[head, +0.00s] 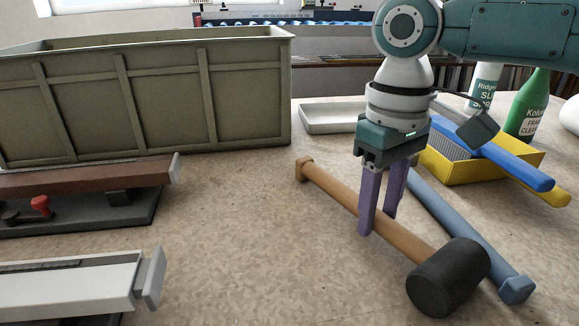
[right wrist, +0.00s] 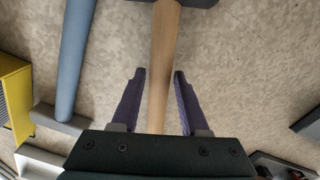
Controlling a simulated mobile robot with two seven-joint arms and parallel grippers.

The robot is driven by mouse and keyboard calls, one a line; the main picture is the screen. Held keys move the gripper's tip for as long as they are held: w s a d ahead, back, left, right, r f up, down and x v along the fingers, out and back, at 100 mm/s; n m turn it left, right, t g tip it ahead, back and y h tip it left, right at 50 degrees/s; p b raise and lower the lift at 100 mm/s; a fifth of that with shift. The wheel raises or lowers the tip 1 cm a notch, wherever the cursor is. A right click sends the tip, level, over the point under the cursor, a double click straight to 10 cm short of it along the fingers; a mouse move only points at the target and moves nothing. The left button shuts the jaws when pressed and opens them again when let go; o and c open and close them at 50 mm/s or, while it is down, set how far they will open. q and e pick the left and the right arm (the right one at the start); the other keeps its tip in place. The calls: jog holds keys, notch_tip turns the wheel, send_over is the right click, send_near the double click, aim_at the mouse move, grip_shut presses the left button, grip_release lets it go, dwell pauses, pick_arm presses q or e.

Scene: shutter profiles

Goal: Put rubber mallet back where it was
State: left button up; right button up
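The rubber mallet lies on the speckled worktop, with a black head (head: 448,277) towards the front right and a wooden handle (head: 325,182) running to the back left. My right gripper (head: 380,226) points down over the handle with its two purple fingers apart, one on each side of it. In the right wrist view, the handle (right wrist: 163,60) passes between the open fingers (right wrist: 159,74). A gap shows on its left side, and the right finger is close to it. My left gripper is not in view.
A blue-grey bar (head: 455,218) lies just right of the mallet. Behind it, a yellow bin (head: 470,172) holds tools with blue and yellow handles. A green bottle (head: 527,107) and white tray (head: 330,117) stand farther back. A large olive crate (head: 150,100) and profile fixtures (head: 75,285) occupy the left.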

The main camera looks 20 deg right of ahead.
jog(key=shift+o, duration=1.2)
jog(key=shift+r, duration=0.1)
notch_tip(320, 180, up, 12)
jog(key=p, duration=0.2)
jog(key=shift+w, duration=0.15)
dwell(0.5)
